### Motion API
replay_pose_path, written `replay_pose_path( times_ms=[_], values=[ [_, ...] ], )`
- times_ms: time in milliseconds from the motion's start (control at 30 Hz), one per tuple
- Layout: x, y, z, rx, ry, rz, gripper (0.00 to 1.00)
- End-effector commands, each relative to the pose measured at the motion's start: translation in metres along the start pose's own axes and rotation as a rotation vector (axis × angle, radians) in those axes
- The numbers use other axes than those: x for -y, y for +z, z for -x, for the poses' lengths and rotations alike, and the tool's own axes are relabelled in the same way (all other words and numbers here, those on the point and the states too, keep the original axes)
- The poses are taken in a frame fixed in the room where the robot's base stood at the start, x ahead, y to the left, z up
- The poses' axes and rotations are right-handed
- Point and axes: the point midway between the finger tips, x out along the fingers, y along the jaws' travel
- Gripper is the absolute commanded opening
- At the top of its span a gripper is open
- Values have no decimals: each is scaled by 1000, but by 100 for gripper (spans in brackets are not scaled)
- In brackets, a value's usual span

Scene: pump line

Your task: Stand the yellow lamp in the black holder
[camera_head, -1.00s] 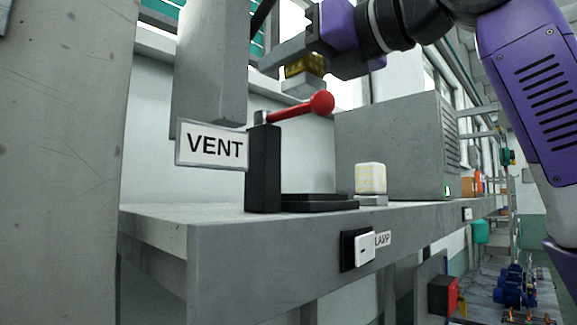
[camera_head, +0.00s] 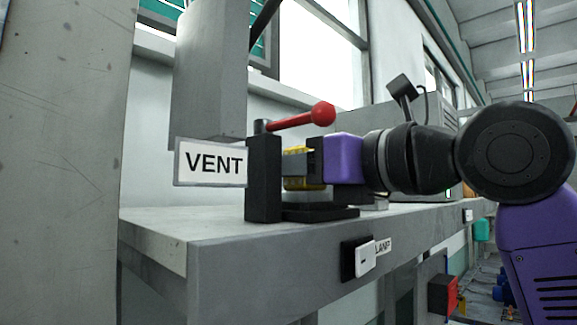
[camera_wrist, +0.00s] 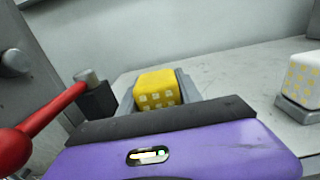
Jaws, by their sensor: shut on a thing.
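The yellow lamp (camera_head: 299,184) is between the grey fingers of my gripper (camera_head: 296,165), which is shut on it. In the wrist view the lamp (camera_wrist: 157,86) shows its yellow dotted top between the fingers. The lamp looks upright, low over the flat black holder (camera_head: 330,213) on the grey bench. Its lower end is partly hidden, so I cannot tell whether it touches the holder or sits in it.
A black post (camera_head: 263,180) with a red-knobbed lever (camera_head: 322,114) stands just left of my gripper. A white lamp with yellow dots (camera_wrist: 304,78) stands to the right. A VENT sign (camera_head: 212,163) and a white switch (camera_head: 364,259) are nearby.

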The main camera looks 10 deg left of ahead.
Motion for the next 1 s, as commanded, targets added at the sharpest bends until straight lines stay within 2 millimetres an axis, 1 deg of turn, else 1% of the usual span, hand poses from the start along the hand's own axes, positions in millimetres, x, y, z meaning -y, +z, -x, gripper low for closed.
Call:
replay_pose_path(
  times_ms=[233,367,400,467,500,767,867,900,1000],
  values=[
    [0,0,0,1,0,1,0],
    [0,-4,0,1,-1,1,0],
    [0,-3,0,1,-1,1,47],
    [0,-3,0,1,-1,1,59],
    [0,-3,0,0,-1,1,63],
    [0,-3,0,0,-1,1,63],
    [0,0,0,0,0,0,63],
    [0,1,1,1,-1,1,63],
    [1,-2,15,4,-3,4,63]
  ],
)
